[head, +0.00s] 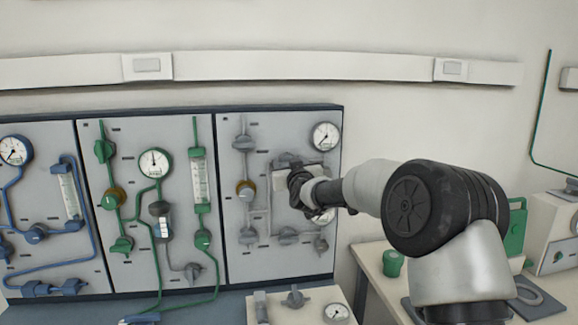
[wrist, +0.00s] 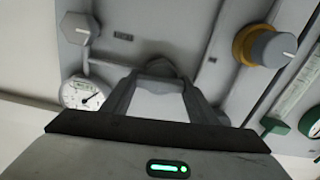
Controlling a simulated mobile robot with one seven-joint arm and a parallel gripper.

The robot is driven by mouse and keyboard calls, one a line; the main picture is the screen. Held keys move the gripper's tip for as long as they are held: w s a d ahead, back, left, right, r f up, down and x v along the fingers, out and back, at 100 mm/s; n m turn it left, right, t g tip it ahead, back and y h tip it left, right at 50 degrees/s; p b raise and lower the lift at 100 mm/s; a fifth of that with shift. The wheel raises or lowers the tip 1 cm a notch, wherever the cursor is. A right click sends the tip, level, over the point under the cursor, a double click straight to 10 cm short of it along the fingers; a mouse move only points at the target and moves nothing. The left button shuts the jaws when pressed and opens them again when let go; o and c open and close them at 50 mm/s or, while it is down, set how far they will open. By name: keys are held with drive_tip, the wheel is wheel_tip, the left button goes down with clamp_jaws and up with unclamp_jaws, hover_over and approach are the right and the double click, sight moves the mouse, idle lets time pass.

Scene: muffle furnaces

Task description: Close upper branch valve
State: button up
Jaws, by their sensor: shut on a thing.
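My gripper (wrist: 160,76) reaches to the right-hand grey panel and is shut on a dark grey valve handle (wrist: 160,66), seemingly the upper branch valve. In the wrist view only a little of the handle shows between the fingertips. In the head view my gripper (head: 287,174) covers most of that valve, and only grey parts (head: 287,157) show above it. Which way the handle is turned cannot be told.
On the same panel are a brass-collared knob (head: 245,188), an upper gauge (head: 326,136), a lower grey valve (head: 288,235) and other grey valves close around my gripper. Green and blue piped panels stand to the left. A green container (head: 392,263) stands on the right bench.

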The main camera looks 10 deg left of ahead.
drive_tip(key=n+b, duration=0.2)
drive_tip(key=n, duration=0.2)
drive_tip(key=shift+a+f, duration=0.1)
drive_tip(key=shift+f, duration=0.05)
drive_tip(key=n+b, duration=0.2)
drive_tip(key=n, duration=0.2)
drive_tip(key=shift+n+b, duration=0.4)
drive_tip(key=n+b, duration=0.3)
drive_tip(key=n, duration=0.1)
drive_tip(key=shift+a+f+b, duration=0.1)
drive_tip(key=shift+f+b, duration=0.05)
drive_tip(key=shift+b, duration=0.15)
drive_tip(key=shift+n+b, duration=1.15)
drive_tip(key=shift+n, duration=0.75)
drive_tip(key=o, duration=1)
drive_tip(key=shift+o, duration=0.2)
drive_tip(key=shift+s, duration=0.15)
drive_tip(key=b+v, duration=0.2)
drive_tip(key=v, duration=1.5)
